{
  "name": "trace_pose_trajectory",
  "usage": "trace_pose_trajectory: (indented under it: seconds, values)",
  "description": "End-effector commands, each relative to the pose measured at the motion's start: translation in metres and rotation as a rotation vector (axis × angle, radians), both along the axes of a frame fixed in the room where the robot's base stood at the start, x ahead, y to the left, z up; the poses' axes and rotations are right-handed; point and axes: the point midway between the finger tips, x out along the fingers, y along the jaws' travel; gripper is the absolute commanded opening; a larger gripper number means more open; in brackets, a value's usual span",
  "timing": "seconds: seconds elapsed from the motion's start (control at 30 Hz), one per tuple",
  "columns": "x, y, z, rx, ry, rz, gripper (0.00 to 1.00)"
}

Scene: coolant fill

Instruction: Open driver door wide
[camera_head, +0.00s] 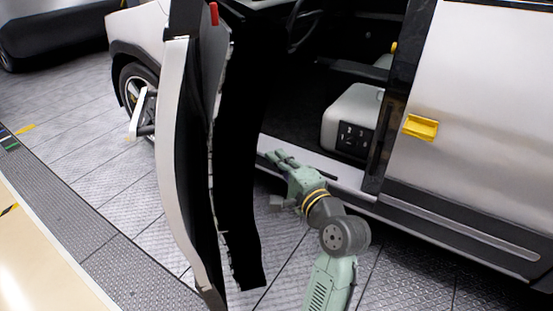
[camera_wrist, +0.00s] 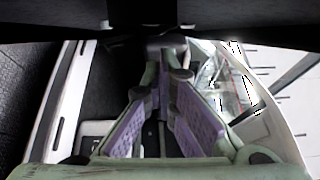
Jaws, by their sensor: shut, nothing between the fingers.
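The driver door (camera_head: 178,150) stands swung out from the white vehicle and shows nearly edge-on in the head view, with its pale outer skin to the left and its black inner side to the right. The door opening shows to its right, with the pale sill (camera_head: 335,172) along the bottom. My gripper (camera_head: 271,155) is in front of the opening, just right of the door's black inner side; I cannot tell whether it touches the door. Its purple-padded fingers converge in the wrist view (camera_wrist: 160,85), shut with nothing visible between them.
The rear door with a yellow handle (camera_head: 421,127) is closed at the right. A pale seat (camera_head: 352,115) and part of the steering wheel (camera_head: 303,28) show inside. The front wheel (camera_head: 137,88) is left of the door. Tiled floor (camera_head: 95,135) is clear at the left.

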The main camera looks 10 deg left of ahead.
Motion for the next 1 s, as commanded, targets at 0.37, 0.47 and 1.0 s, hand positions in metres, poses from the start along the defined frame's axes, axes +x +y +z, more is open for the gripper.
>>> trace_pose_trajectory:
  seconds: [0.37, 0.47, 1.0]
  values:
    - [0.039, 0.057, 0.003, -0.002, 0.001, 0.005, 0.00]
    - [0.033, 0.068, 0.003, -0.001, 0.001, 0.003, 0.00]
    - [0.027, 0.078, 0.003, 0.000, 0.000, 0.000, 0.00]
